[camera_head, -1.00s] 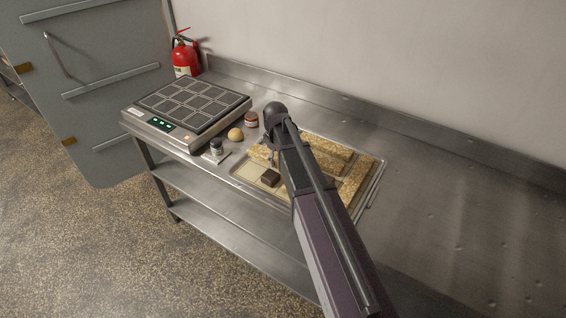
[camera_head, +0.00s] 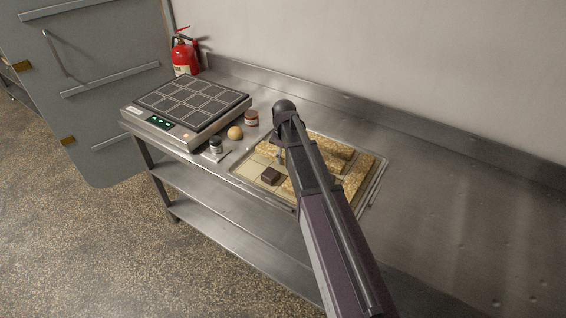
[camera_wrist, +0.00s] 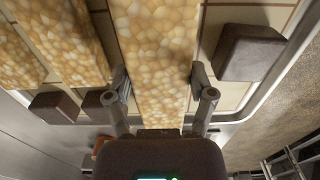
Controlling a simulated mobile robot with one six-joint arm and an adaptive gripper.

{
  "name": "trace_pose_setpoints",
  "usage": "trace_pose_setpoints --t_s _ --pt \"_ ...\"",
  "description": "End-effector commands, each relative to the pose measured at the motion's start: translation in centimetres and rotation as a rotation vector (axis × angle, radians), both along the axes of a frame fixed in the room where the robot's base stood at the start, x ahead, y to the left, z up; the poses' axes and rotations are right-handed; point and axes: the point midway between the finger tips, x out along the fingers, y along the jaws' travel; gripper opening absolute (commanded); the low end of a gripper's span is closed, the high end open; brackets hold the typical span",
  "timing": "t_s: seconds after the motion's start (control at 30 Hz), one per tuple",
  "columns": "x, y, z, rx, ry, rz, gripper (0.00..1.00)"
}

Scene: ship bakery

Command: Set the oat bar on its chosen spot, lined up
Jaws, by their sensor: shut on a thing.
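My gripper (camera_wrist: 160,90) is shut on a golden, grainy oat bar (camera_wrist: 158,50) in the wrist view, with one finger against each long side. The bar runs up the picture between the fingers, over or on the lined pale floor of a tray. I cannot tell whether it touches the floor. In the head view the shallow metal tray (camera_head: 376,180) lies on the steel bench, and my arm hides most of the gripper and part of the tray. Other oat bars lie in the tray, one at the back (camera_head: 332,155) and one at the right (camera_head: 357,176).
A dark brown block (camera_wrist: 248,52) sits to the right of the held bar; others (camera_wrist: 54,106) are at the left. The bench right is clear.

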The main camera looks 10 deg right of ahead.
Motion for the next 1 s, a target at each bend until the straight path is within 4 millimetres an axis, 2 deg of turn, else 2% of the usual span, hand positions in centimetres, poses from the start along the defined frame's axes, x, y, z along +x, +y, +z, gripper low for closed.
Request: trace_pose_setpoints --t_s 0.03,0.2,0.8,0.83,0.9,1.0 --pt "0.0 0.0 -0.9 0.000 0.000 0.000 0.12" --pt "0.0 0.0 -1.9 0.000 0.000 0.000 0.12" --pt "0.0 0.0 -2.4 0.000 0.000 -0.001 0.12" --pt "0.0 0.0 -2.3 0.000 0.000 -0.001 0.77" --pt "0.0 0.0 -2.3 0.000 0.000 -0.001 0.97" --pt "0.0 0.0 -2.3 0.000 0.000 -0.001 1.00"
